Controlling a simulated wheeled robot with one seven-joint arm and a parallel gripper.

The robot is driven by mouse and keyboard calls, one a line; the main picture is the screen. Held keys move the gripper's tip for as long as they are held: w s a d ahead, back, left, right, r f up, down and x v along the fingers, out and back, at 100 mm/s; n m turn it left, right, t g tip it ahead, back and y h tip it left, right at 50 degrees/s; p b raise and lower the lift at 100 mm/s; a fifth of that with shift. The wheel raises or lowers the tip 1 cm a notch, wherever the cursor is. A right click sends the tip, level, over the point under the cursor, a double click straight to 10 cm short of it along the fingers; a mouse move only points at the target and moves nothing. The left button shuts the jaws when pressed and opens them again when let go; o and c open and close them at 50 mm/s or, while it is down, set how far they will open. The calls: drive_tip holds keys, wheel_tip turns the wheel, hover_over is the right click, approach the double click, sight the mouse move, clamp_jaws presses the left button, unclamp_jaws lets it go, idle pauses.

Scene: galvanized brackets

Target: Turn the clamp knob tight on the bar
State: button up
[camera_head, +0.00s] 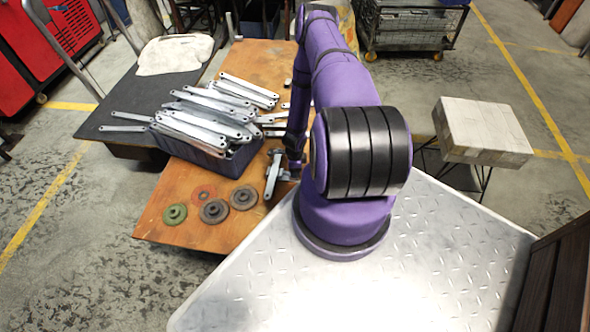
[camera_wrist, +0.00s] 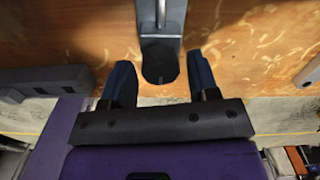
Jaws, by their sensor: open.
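In the wrist view, a grey metal bar (camera_wrist: 162,16) comes down from the top edge. At its lower end is a dark rounded piece (camera_wrist: 160,68), which looks like the clamp knob, though its shape is hard to make out. My gripper (camera_wrist: 160,60) is open, with one finger on each side of this piece and a gap on both sides. In the head view, a grey metal clamp piece (camera_head: 272,176) stands at the bench's right edge, next to my gripper (camera_head: 294,162). My arm partly hides this spot.
A grey-blue bin (camera_head: 222,160) heaped with galvanized brackets (camera_head: 205,118) stands on the wooden bench (camera_head: 190,240). Several round discs (camera_head: 214,211) lie in front of it. More brackets (camera_head: 248,90) lie behind. A box-topped stand (camera_head: 482,128) is at right.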

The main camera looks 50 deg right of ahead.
drive_tip(key=shift+r, duration=3)
